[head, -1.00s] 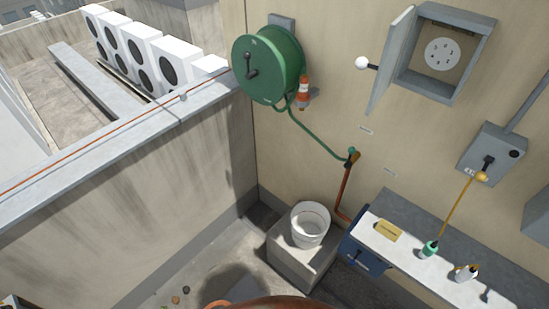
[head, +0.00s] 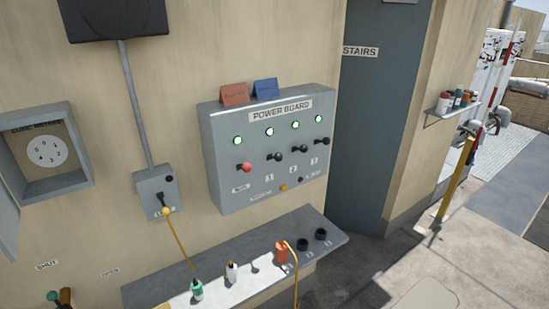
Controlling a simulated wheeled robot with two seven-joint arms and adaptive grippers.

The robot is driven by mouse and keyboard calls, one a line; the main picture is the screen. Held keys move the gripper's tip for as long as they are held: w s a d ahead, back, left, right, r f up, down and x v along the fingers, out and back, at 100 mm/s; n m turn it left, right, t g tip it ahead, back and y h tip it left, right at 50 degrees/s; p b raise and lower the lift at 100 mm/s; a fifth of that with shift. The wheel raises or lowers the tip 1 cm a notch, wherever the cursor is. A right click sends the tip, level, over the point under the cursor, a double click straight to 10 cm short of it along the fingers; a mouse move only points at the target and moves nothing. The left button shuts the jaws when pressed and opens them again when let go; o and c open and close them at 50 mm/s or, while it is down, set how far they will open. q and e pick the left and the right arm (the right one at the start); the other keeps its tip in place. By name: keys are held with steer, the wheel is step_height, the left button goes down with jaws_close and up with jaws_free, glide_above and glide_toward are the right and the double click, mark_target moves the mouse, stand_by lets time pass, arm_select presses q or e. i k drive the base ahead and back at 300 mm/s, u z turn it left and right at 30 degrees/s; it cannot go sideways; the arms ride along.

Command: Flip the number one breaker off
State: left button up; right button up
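The grey power board (head: 230,190) hangs on the beige wall, near the middle of the head view. Several round green lights are lit along its top. Below them is a red-knobbed lever (head: 246,168) at the left, then a row of three black levers. The number one breaker lever (head: 277,157) is the leftmost black one, above the label 1 (head: 269,178). The green light (head: 269,132) above it is lit. The other black levers, above labels 2 (head: 293,169) and 3 (head: 314,161), stand to its right. Neither gripper is in view.
A switch box (head: 156,192) with a yellow-knobbed cord is left. The stairs door (head: 375,120) and open floor are right.

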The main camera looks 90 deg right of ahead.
mark_target(278, 157)
steer(key=z, duration=3)
